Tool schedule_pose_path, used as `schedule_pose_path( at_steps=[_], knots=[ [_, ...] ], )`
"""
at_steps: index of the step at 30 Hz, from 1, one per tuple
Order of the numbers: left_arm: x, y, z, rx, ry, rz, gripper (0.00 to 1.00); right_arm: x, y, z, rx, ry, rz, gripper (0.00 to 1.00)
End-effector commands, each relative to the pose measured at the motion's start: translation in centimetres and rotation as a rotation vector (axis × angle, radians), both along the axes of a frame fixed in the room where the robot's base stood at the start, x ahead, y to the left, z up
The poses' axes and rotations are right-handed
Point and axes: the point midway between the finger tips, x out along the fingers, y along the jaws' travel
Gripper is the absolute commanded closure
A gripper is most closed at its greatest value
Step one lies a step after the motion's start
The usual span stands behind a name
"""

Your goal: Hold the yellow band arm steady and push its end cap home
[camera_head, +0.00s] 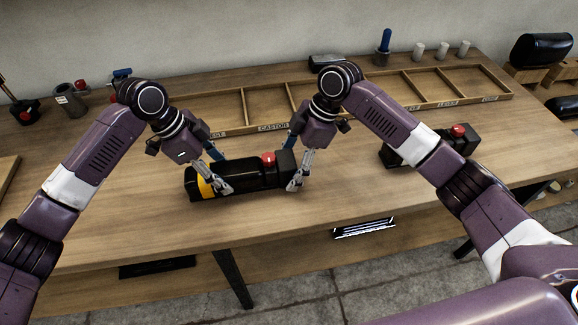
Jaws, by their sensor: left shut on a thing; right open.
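The yellow band arm (250,177) is a black, padded bar with a yellow band near its left end and a red knob on top near its right end. It lies on the workbench. My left gripper (222,178) is shut on it just right of the yellow band. My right gripper (297,176) is open around the arm's right end. A dark block, which looks like the end cap (286,161), sits at that right end between the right fingers. Whether a gap remains between cap and arm is too small to tell.
A wooden tray (396,105) with labelled compartments lies behind. A second black arm with a red knob (459,131) lies to the right, partly behind my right arm. The bench front (180,225) is clear.

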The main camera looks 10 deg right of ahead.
Motion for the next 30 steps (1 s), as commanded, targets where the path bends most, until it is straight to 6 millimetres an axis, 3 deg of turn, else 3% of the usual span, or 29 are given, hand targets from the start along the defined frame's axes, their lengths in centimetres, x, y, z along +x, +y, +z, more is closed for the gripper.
schedule_pose_path(
  at_steps=[16, 21, 30],
  knots=[
    [0.1, 0.1, 0.1, 0.000, -0.001, 0.002, 0.97, 0.1, -3.9, 9.3, 0.002, -0.003, -0.001, 0.30],
    [0.1, 0.1, 0.1, 0.000, -0.001, 0.002, 0.97, 0.1, -4.4, 10.6, 0.001, -0.001, 0.000, 0.30],
    [0.1, 0.1, 0.1, 0.001, -0.002, 0.002, 0.97, 0.0, -4.5, 10.8, 0.002, -0.001, 0.000, 0.30]
  ],
)
